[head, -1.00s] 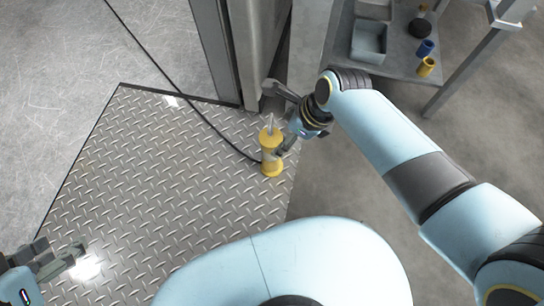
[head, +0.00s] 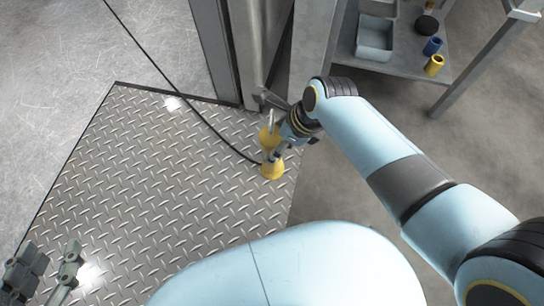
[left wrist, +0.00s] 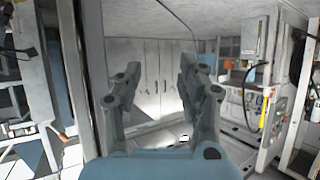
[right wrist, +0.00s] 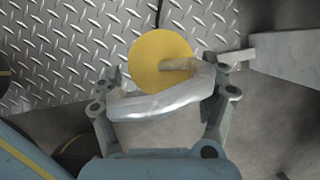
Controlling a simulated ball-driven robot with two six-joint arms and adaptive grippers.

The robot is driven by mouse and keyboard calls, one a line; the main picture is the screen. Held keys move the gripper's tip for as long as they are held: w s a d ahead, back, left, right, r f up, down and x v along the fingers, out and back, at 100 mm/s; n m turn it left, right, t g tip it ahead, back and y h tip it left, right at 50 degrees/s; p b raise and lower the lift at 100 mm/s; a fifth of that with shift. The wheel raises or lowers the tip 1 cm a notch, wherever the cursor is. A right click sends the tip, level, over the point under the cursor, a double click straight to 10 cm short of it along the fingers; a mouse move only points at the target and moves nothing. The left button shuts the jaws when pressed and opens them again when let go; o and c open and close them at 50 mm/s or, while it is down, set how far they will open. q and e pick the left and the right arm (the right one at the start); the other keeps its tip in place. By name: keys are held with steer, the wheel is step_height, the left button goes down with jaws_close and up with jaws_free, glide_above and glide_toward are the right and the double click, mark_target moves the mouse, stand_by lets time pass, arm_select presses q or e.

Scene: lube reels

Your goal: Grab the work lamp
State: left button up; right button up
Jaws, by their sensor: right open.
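The work lamp (head: 271,172) is yellow, with a round base, a yellow top and a pale hook. It stands upright on the diamond-plate, its black cable running to the upper left. My right gripper (head: 279,146) is at the lamp's middle, hiding part of it. In the right wrist view the lamp's yellow disc (right wrist: 150,52) and a pale curved piece lie between the spread fingers of the right gripper (right wrist: 163,92); I cannot tell whether they touch. My left gripper (head: 46,268) is open and empty at the lower left; its spread fingers (left wrist: 155,88) show in the left wrist view.
The diamond-plate (head: 150,180) is otherwise clear. A grey metal post (head: 240,55) stands just behind the lamp. A grey bench (head: 400,66) at upper right holds a tray (head: 374,38), a blue cup (head: 432,46) and a yellow cup (head: 434,65).

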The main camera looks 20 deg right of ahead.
steer(key=shift+b+x, duration=0.7)
steer(key=shift+x, duration=0.05)
steer(key=shift+b+x, duration=0.75)
steer(key=shift+x, duration=0.15)
steer(key=shift+w, duration=0.15)
steer(key=c, duration=0.4)
arm_select(q)
steer(key=w+d+r+m+t+h, duration=0.1)
steer(key=w+r+t, duration=0.3)
steer(key=r, duration=0.5)
steer(key=w+d+r+m+t+h, duration=0.1)
steer(key=w+r+t, duration=0.4)
steer(key=r, duration=0.5)
steer(key=shift+w+d+r, duration=0.15)
steer(key=shift+w, duration=0.4)
arm_select(e)
jaws_close()
